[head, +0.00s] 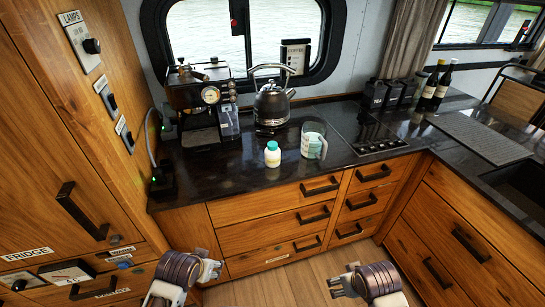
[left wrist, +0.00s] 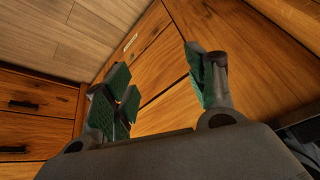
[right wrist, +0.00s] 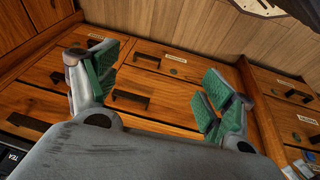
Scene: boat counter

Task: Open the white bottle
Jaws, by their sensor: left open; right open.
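The white bottle (head: 272,157) stands upright on the black counter near its front edge, with a teal cap (head: 272,145) on it. My left gripper (head: 212,270) is low in front of the drawers, below and to the left of the bottle. In the left wrist view it (left wrist: 165,90) is open and empty, its green pads apart. My right gripper (head: 338,281) is low in front of the drawers, below and to the right of the bottle. In the right wrist view it (right wrist: 160,90) is open and empty. Neither gripper touches the bottle.
A clear measuring jug (head: 313,142) stands just right of the bottle. A kettle (head: 272,103) and a coffee machine (head: 200,105) stand behind it. A stove (head: 370,132) is to the right. The counter (head: 225,165) left of the bottle is clear.

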